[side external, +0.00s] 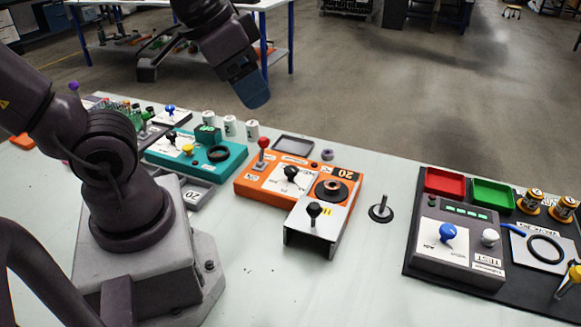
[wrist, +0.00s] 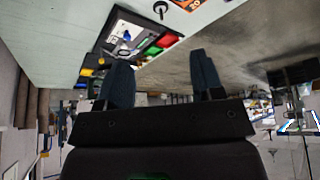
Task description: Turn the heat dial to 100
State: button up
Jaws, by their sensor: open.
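My gripper (side external: 256,100) is high over the back of the table, above and apart from the panels. In the wrist view its two dark fingers stand apart with nothing between them (wrist: 163,78). No dial marked heat can be picked out; most labels are too small to read. An orange panel (side external: 265,186) marked 20 carries a black knob (side external: 291,173), a second black knob (side external: 314,210) and a dark round ring (side external: 331,190). A teal panel (side external: 236,170) has a black ring (side external: 218,154). A grey panel (side external: 460,263) at right has a blue knob (side external: 447,233).
Red (side external: 445,183) and green (side external: 493,194) trays sit behind the grey panel. A black disc with a stem (side external: 381,209) stands between the orange and grey panels. White cans (side external: 230,126) stand behind the teal panel. The table front (side external: 330,290) is clear.

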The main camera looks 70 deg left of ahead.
jog(key=w+a+f+n+g, duration=0.4)
jog(key=w+a+f, duration=0.1)
jog(key=a+f, duration=0.1)
jog(key=n+g, duration=0.1)
jog(key=n, duration=1.3)
send_over(291, 168)
notch_tip(291, 168, down, 10)
notch_tip(291, 168, down, 12)
jog(key=shift+f, duration=0.25)
jog(key=shift+c, duration=0.4)
jog(key=c, duration=0.8)
jog(key=shift+c, duration=0.2)
